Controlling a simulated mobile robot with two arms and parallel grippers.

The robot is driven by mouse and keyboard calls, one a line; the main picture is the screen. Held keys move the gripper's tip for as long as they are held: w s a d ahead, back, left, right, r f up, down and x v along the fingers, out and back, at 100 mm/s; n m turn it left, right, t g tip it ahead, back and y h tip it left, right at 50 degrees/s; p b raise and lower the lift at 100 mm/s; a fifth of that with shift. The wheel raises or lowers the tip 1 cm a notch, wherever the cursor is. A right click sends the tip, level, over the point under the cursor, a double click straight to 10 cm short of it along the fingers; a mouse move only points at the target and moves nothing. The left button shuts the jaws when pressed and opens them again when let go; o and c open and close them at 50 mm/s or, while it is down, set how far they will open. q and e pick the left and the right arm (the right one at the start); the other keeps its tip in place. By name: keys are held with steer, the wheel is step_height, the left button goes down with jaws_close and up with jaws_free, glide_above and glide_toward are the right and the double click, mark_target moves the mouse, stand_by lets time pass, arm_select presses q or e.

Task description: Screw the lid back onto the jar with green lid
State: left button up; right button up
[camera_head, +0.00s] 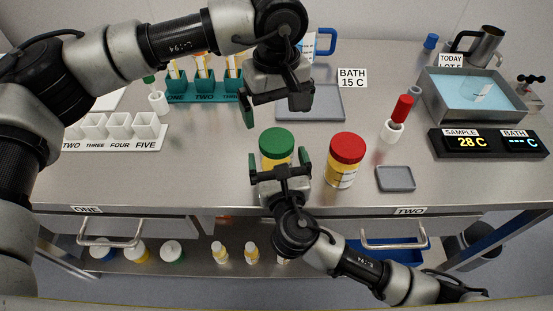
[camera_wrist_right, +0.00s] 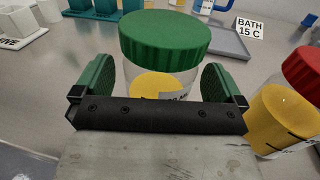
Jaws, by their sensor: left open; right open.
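The jar (camera_head: 272,160) with the green lid (camera_head: 276,141) stands upright on the bench near its front edge, with yellow contents. The green lid sits on top of the jar; I cannot tell how tightly. My right gripper (camera_head: 280,165) is open, its fingers on either side of the jar below the lid. In the right wrist view the jar body (camera_wrist_right: 150,82) shows between the two green fingers, with the lid (camera_wrist_right: 165,38) above them. My left gripper (camera_head: 281,96) is open and empty, above and behind the jar.
A red-lidded jar (camera_head: 346,152) stands close on the right. A small grey tray (camera_head: 395,178) lies further right. A larger grey tray (camera_head: 325,103), a teal rack (camera_head: 205,88) and white cups (camera_head: 120,128) are behind and left. A water bath (camera_head: 472,98) and display (camera_head: 488,143) are at right.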

steer(key=shift+w+a, duration=0.1)
steer(key=shift+w, duration=0.5)
steer(key=c, duration=1.7)
arm_select(q)
steer(key=n, duration=1.7)
steer(key=shift+n, duration=0.3)
steer(key=n, duration=0.4)
steer(key=shift+n, duration=0.4)
